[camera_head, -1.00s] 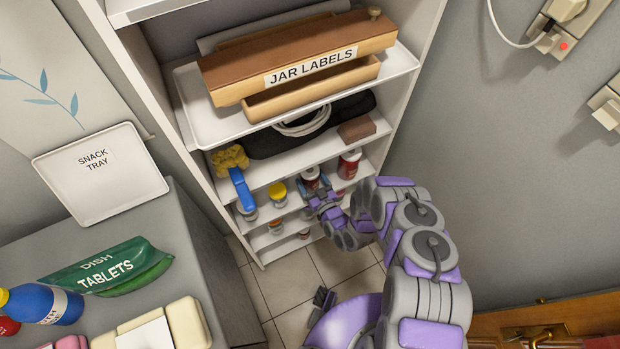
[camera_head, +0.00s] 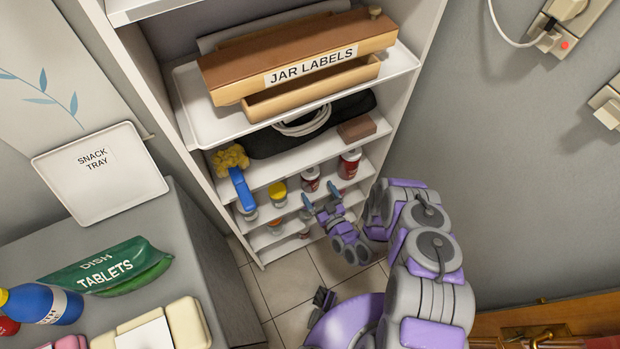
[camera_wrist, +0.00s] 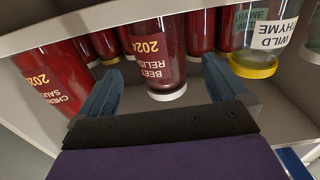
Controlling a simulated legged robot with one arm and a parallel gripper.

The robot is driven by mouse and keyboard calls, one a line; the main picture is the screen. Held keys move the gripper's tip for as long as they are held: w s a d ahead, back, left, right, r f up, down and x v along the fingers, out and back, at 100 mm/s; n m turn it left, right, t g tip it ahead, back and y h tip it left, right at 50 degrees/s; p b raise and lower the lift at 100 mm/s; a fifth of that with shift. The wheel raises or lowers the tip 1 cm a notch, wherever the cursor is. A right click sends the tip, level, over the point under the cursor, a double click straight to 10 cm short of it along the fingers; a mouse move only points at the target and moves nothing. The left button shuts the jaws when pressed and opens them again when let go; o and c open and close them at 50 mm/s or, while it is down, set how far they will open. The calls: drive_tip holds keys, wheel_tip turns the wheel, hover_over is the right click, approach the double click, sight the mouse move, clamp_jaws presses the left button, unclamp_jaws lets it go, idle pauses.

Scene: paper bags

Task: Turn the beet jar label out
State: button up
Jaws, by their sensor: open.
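The beet jar (camera_wrist: 158,60) is dark red with a white lid; its label, reading BEET RELISH and 2024, faces the wrist camera. In the head view the beet jar (camera_head: 310,179) stands on a lower shelf. My gripper (camera_head: 320,196) is open in front of that shelf, short of the jar. In the wrist view the fingers of my gripper (camera_wrist: 155,92) are spread to either side of the beet jar, with a gap to it and nothing held.
A cherry sauce jar (camera_wrist: 48,78) and a yellow-lidded wild thyme jar (camera_wrist: 262,45) flank the beet jar. More red jars stand behind. A blue-handled brush (camera_head: 242,188) sticks out over the shelf edge. A tray with the jar labels box (camera_head: 300,62) is above.

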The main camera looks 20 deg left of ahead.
drive_tip(key=b+v, duration=0.3)
drive_tip(key=v, duration=0.8)
drive_tip(key=shift+d+b, duration=0.2)
drive_tip(key=shift+b, duration=0.2)
drive_tip(key=shift+s, duration=0.15)
